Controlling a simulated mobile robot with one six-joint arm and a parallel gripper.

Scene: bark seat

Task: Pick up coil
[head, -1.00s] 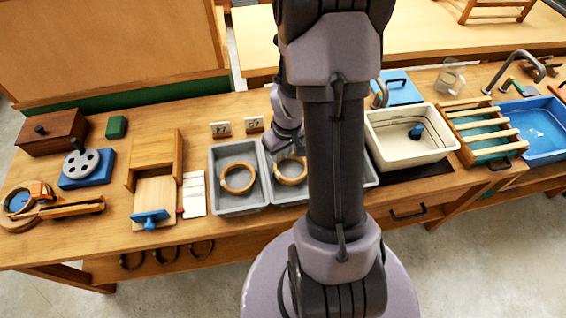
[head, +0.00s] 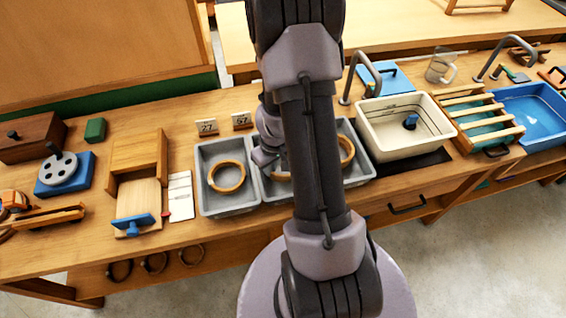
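Three tan ring-shaped coils lie in grey trays at the middle of the bench in the head view. The left coil (head: 226,176) lies whole in the left tray (head: 226,210). The middle coil (head: 281,176) is mostly hidden behind my arm. The right coil (head: 347,150) shows partly to the right of my arm, in the right tray (head: 360,173). My gripper (head: 264,158) hangs over the left part of the middle tray (head: 272,194), beside the middle coil. Its fingers are small and partly hidden, so I cannot tell whether they are open or touch the coil.
Number cards (head: 207,128) stand behind the trays. A tap (head: 358,75) rises behind a cream basin (head: 405,125) at the right. A blue basin (head: 530,120) is far right.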

